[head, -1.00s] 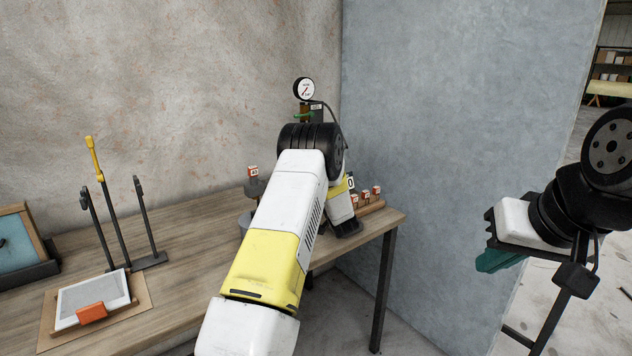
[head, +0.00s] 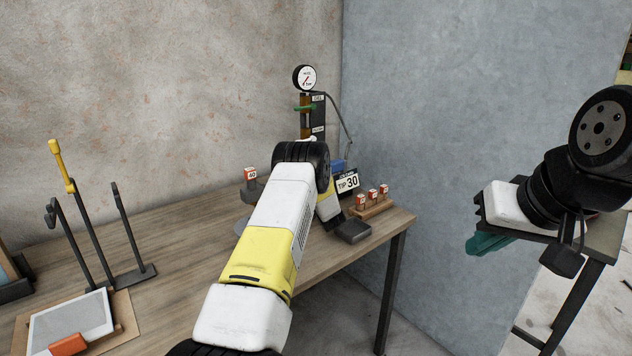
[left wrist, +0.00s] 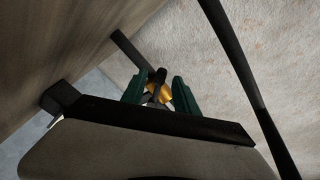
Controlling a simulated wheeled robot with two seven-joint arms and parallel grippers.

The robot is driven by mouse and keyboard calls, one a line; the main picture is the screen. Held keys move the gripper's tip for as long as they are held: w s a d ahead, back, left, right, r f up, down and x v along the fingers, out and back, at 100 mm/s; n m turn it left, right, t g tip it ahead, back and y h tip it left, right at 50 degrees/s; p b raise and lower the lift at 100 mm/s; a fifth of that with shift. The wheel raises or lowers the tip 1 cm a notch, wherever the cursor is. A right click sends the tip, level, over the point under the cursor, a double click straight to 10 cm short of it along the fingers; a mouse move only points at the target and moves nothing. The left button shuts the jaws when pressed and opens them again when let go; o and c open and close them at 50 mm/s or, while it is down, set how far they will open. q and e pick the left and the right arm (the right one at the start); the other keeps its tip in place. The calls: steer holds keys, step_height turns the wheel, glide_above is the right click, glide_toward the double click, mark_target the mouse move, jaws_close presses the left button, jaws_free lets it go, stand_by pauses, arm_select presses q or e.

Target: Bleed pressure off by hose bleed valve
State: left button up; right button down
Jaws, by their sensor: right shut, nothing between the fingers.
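A round white pressure gauge (head: 304,77) stands on a brass-coloured column at the back of the bench. A green lever (head: 304,107) sits on the column below it, and a thin dark hose (head: 345,125) curves down from the labelled dark block on its right. My left arm reaches over the bench in front of the column's foot; its fingers are hidden in the head view. In the left wrist view my left gripper (left wrist: 159,92) is open, with a gold-and-black part between or beyond its green fingers; contact is unclear. My right gripper (head: 488,243) is shut, empty, right of the bench.
A card reading TIP 30 (head: 347,183) and a wooden rack (head: 373,208) with small red-and-white blocks stand near the bench's right end. A dark stand (head: 125,275) with a yellow-handled tool (head: 60,165) and a grey tablet (head: 70,322) are left. A blue-grey partition (head: 450,150) stands right.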

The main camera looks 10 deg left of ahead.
arm_select(q)
steer(key=shift+x, duration=1.5)
steer(key=shift+c, duration=0.5)
jaws_close()
steer(key=shift+r, duration=0.1)
